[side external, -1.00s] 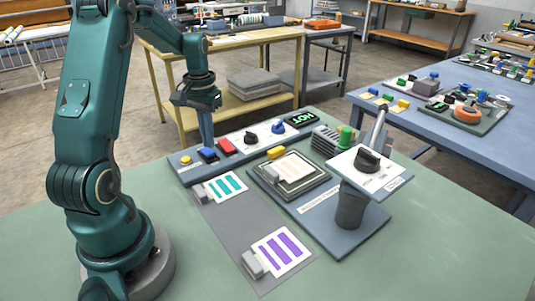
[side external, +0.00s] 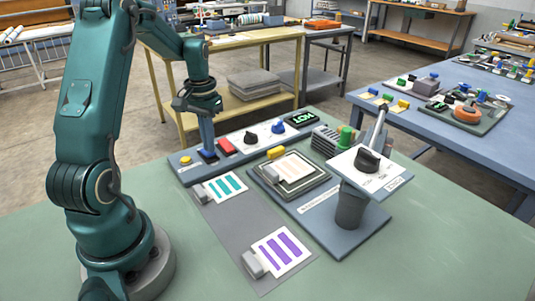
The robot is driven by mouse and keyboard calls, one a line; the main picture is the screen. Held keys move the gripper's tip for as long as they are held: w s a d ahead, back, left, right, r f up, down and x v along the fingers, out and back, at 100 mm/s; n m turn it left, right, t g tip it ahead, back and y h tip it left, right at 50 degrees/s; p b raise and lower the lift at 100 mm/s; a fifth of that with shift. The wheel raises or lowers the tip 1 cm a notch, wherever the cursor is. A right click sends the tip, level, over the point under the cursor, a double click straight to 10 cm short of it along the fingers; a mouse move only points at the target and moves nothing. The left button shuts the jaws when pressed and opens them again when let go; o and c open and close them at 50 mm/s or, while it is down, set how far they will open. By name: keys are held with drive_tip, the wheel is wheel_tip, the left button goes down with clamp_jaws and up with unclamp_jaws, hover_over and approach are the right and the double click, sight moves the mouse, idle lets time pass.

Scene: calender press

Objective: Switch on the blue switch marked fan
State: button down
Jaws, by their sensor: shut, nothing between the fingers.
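A blue rocker switch (side external: 208,156) sits near the left end of the grey control panel (side external: 190,177), between a yellow button and a red switch. My gripper (side external: 207,146) points straight down with its fingers shut and empty. Its fingertips are at the blue switch and cover part of it; they look to be touching it, but I cannot tell how hard. The switch's marking and which way it is tipped are too small and hidden to read.
Along the panel are a yellow button (side external: 186,160), a red switch (side external: 225,147), a black knob (side external: 250,138), a blue knob (side external: 278,127) and a display reading HOT (side external: 300,118).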

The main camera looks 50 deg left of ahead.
drive_tip(key=shift+f, duration=0.5)
drive_tip(key=shift+r, duration=3.5)
drive_tip(key=shift+w+d, duration=0.15)
drive_tip(key=shift+d, duration=0.05)
drive_tip(key=d+r+m+t+y, duration=0.1)
drive_tip(key=d+r+m+t, duration=0.1)
drive_tip(key=d+r, duration=0.35)
drive_tip(key=d+r+m+t, duration=0.1)
drive_tip(key=d+r+m, duration=0.2)
drive_tip(key=d, duration=0.6)
drive_tip(key=s+d+f+m+t+h, duration=0.1)
drive_tip(key=s+d+f+t, duration=0.1)
drive_tip(key=s+d, duration=0.6)
drive_tip(key=shift+s+f+t, duration=0.3)
drive_tip(key=shift+s+f, duration=0.3)
